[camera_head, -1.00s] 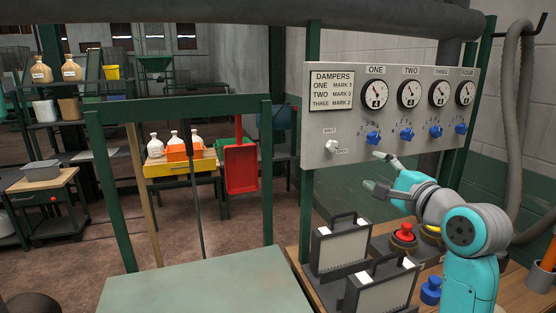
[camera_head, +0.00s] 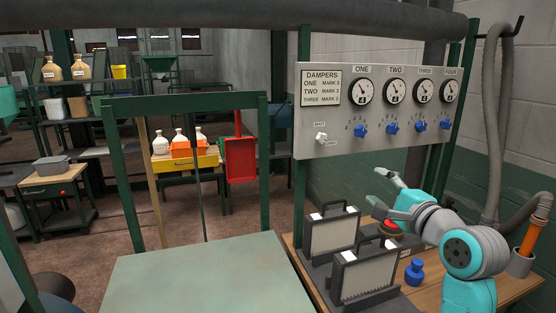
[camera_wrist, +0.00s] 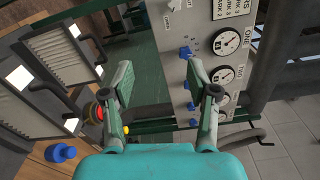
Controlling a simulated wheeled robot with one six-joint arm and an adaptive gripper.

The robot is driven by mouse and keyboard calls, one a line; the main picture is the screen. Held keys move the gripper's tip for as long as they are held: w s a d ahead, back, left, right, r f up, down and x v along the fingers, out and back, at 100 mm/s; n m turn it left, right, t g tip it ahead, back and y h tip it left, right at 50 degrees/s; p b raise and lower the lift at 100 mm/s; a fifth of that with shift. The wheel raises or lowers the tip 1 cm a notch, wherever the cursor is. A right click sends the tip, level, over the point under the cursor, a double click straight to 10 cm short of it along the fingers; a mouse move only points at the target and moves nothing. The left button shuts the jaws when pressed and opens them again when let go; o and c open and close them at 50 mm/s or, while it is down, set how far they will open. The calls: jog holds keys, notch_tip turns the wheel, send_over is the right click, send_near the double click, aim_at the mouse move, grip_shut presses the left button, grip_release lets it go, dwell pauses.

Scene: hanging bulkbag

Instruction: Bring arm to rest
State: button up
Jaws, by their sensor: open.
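My gripper (camera_head: 383,190) is open and empty on the right of the head view, below the damper panel (camera_head: 310,146) and above the bench. In the wrist view my gripper (camera_wrist: 162,82) shows two spread fingers with nothing between them. The panel carries dials and blue knobs, one of them the blue knob under ONE (camera_head: 360,131). A white toggle switch (camera_head: 321,137) sits at its lower left. The gripper is apart from the panel.
Two framed filter panels with handles (camera_head: 333,232) stand on the wooden bench beside a blue bottle-shaped object (camera_head: 414,272). A grey hose (camera_head: 495,130) hangs at right. A green-topped table (camera_head: 210,280) stands in front.

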jog(key=s+f+n+h, duration=0.1)
jog(key=s+f, duration=0.2)
jog(key=f, duration=0.6)
jog(key=s+f+h, duration=0.1)
jog(key=s+f, duration=0.2)
jog(key=f, duration=0.7)
jog(key=s+a+f+n+h, duration=0.2)
jog(key=s+f+n, duration=0.2)
jog(key=s+f, duration=0.95)
jog(key=s+f+n+g+h, duration=0.1)
jog(key=s+f, duration=0.2)
jog(key=s, duration=0.2)
jog(key=s+f+n, duration=0.1)
jog(key=s+f, duration=0.2)
jog(key=s, duration=0.2)
jog(key=s+a+r+n+g, duration=0.1)
jog(key=s+n, duration=0.8)
jog(key=s, duration=1.6)
jog(key=shift+s+a+r+n, duration=0.3)
jog(key=shift+a+r+n, duration=0.1)
jog(key=shift+a+r, duration=0.2)
